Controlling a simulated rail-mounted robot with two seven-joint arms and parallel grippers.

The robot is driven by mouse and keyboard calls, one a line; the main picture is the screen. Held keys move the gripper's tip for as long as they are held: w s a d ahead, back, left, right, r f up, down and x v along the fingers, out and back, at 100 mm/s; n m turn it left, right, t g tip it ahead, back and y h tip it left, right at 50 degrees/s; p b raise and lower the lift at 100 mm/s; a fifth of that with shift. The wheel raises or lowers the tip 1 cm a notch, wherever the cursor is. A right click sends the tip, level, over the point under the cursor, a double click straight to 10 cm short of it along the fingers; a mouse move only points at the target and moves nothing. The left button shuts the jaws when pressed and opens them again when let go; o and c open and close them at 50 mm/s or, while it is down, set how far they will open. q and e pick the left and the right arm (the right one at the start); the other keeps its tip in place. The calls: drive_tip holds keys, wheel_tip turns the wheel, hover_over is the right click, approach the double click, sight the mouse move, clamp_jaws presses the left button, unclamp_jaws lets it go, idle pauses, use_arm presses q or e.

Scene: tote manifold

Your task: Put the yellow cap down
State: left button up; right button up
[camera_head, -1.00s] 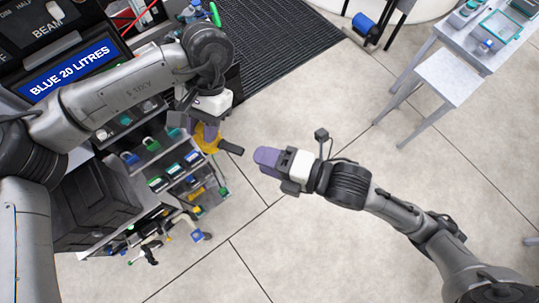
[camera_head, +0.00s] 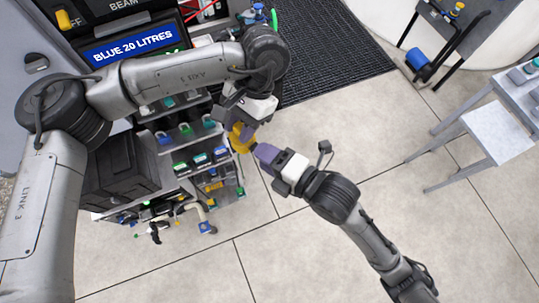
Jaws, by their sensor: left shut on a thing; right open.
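The yellow cap (camera_head: 239,139) is in the upper middle of the head view, at the fingers of my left gripper (camera_head: 240,124). My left gripper is shut on the cap and holds it up in front of the shelf rack; the gripper covers part of it. My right gripper (camera_head: 262,153) has purple fingers and points left at the cap, just to its right. It is open and holds nothing that I can see. I cannot tell whether its fingertips touch the cap.
A shelf rack (camera_head: 215,172) with several small coloured parts stands behind and below my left gripper. A black case (camera_head: 120,172) is to its left. A black floor mat (camera_head: 320,45) lies at the top. A white table (camera_head: 492,130) stands at the right. The floor at the lower middle is clear.

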clamp_jaws()
use_arm(q)
drive_tip(key=o, duration=1)
drive_tip(key=shift+o, duration=0.2)
